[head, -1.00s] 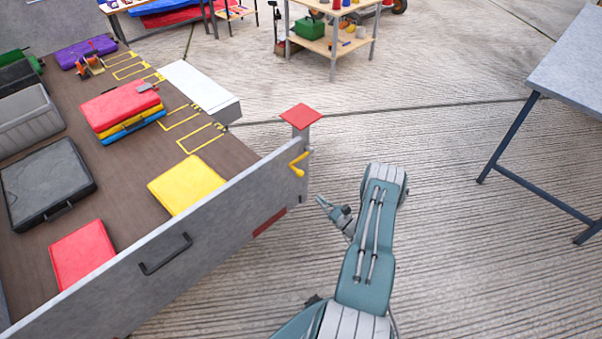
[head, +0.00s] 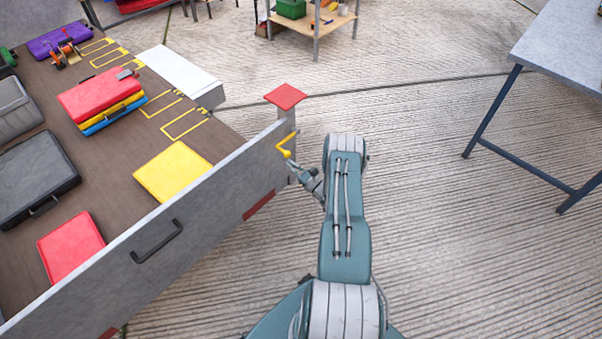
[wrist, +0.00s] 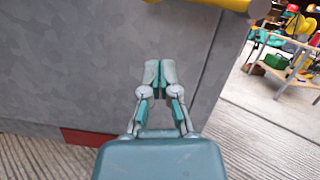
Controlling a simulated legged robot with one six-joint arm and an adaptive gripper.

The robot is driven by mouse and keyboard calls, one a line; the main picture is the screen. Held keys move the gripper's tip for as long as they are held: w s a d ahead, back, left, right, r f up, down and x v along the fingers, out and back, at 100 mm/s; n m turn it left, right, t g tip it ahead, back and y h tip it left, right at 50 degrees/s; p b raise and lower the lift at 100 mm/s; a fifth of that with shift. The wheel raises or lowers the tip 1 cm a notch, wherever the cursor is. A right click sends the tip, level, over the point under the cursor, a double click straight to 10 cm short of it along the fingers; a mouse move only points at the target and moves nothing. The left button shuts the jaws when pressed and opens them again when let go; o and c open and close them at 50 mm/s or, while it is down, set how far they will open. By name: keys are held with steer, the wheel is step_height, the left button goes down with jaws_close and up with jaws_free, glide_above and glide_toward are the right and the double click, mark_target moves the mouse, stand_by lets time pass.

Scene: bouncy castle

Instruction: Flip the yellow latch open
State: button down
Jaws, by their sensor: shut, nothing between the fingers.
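The yellow latch (head: 287,144) is a bent lever on the outer face of the grey panel's right end, just under a red square cap. In the wrist view part of the yellow latch (wrist: 215,3) shows at the top edge, cut off by the frame. My gripper (head: 294,165) is just below the latch, in front of the panel. In the wrist view my gripper (wrist: 158,66) is shut and empty, its fingertips pointing at the grey panel and below the latch. I cannot tell whether the fingertips touch the panel.
The grey panel (head: 215,200) with a black handle (head: 157,241) edges a brown deck with coloured cases. A red-topped post (head: 286,96) stands at its end. A grey table (head: 570,50) is at right and a wooden shelf (head: 318,22) behind. The floor between is clear.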

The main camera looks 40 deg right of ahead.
mark_target(287, 157)
steer(key=shift+w+a+r, duration=0.15)
steer(key=shift+r, duration=0.55)
steer(key=shift+w+a+r, duration=0.15)
steer(key=shift+r, duration=0.6)
steer(key=shift+w+a+r, duration=0.15)
steer(key=shift+r, duration=0.55)
